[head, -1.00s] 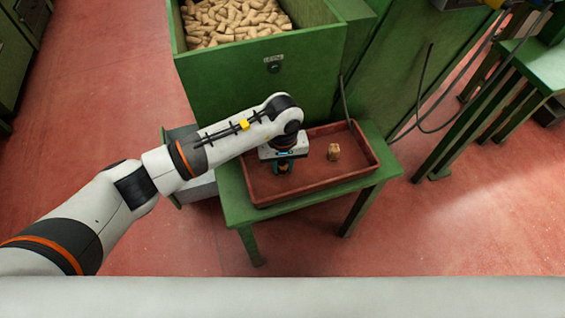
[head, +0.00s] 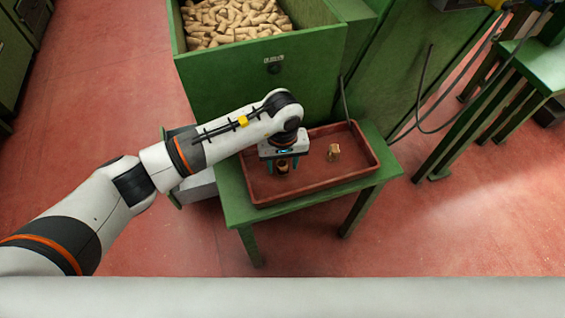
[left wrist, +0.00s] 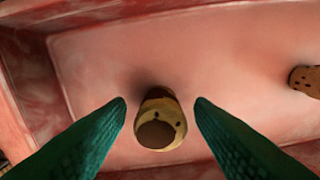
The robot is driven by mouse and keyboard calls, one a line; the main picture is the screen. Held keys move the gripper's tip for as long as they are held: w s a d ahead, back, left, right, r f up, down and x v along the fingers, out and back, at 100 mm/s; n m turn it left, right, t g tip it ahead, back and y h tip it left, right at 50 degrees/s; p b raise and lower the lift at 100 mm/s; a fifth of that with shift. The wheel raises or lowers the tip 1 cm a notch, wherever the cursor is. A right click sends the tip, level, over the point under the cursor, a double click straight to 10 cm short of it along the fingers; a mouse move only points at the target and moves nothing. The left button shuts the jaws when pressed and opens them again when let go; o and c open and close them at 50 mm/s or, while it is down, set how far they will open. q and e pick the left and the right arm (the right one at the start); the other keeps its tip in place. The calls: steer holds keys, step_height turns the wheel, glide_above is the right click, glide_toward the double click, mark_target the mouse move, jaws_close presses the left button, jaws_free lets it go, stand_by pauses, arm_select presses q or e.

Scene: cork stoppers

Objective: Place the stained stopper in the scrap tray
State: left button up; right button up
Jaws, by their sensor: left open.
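My left gripper (head: 282,163) is open, low over the red tray (head: 262,199) on the green table. A cork stopper (head: 282,168) with a dark brown end stands in the tray below and between its fingers. In the left wrist view this stopper (left wrist: 160,118) shows a dark end and a few dark spots, with a gap to each green finger (left wrist: 159,102). A second, lighter cork (head: 333,152) stands to the right in the same tray. It shows partly at the right edge of the left wrist view (left wrist: 306,80). My right gripper is not in view.
A green bin (head: 262,78) full of corks (head: 236,20) stands behind the table (head: 235,200). A grey box (head: 202,186) is left of the table, partly hidden by my arm. A dark cable (head: 418,95) hangs at the right. The red floor in front is clear.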

mark_target(283, 162)
arm_select(q)
step_height(283, 162, up, 11)
stand_by(0.3)
stand_by(0.4)
